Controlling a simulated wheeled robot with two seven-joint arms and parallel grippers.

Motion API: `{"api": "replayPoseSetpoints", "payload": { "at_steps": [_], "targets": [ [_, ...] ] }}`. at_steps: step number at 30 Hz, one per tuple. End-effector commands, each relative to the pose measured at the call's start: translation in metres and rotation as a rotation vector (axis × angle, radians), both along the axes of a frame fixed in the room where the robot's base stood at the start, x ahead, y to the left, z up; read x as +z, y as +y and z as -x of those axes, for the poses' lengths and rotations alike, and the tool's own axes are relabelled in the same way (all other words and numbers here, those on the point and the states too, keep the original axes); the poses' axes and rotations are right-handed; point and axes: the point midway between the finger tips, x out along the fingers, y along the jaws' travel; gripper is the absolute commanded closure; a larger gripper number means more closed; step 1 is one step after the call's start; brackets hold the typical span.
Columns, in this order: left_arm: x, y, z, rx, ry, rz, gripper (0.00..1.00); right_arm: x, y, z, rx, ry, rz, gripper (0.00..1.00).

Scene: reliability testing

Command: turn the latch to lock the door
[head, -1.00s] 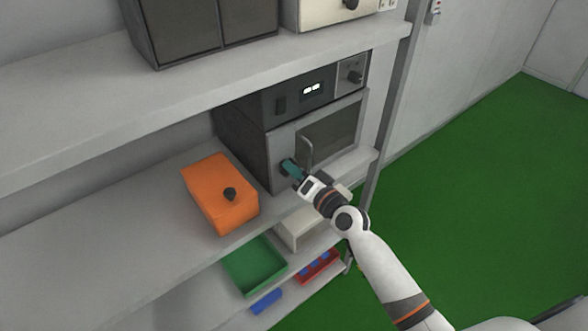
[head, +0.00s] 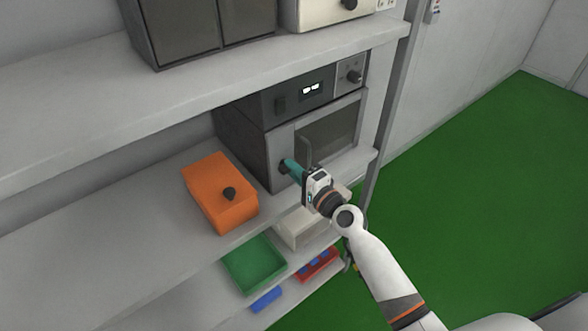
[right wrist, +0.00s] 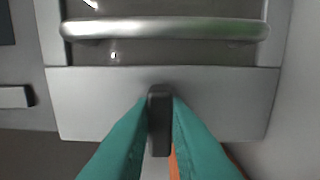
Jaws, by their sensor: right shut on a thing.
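The door (head: 330,132) belongs to a dark grey oven-like unit on the middle shelf and appears closed. It has a dark window and a bar handle; the handle (right wrist: 165,29) lies across the top of the right wrist view. My right gripper (head: 287,166) is at the left part of the door front, left of the handle. Its teal fingers are shut on the latch (right wrist: 159,112), a small dark bar between the fingertips in the right wrist view. The fingers hide the latch in the head view. My left gripper is out of view.
An orange box (head: 205,190) with a black knob stands left of the unit. A green tray (head: 254,264), a red bin (head: 318,265) and a blue item (head: 266,300) are lower down. A shelf post (head: 392,100) stands right of the unit.

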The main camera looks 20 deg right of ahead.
Motion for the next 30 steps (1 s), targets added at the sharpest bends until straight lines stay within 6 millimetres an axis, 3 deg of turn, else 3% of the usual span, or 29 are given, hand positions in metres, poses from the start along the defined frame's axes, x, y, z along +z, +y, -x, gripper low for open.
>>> {"api": "replayPoseSetpoints", "payload": {
  "at_steps": [15, 16, 20, 30],
  "targets": [
    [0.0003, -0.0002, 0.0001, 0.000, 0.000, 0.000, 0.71, -0.0002, -0.0003, 0.0000, -0.001, 0.008, -0.021, 1.00],
    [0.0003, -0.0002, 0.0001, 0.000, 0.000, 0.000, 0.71, -0.0002, -0.0003, 0.0000, -0.001, 0.008, -0.021, 0.84],
    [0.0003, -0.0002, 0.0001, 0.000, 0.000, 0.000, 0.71, -0.0003, -0.0003, 0.0000, -0.001, 0.007, -0.020, 0.64],
    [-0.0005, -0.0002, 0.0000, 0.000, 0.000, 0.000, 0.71, -0.0011, -0.0016, 0.0034, -0.001, 0.008, -0.018, 0.64]
  ]
}}
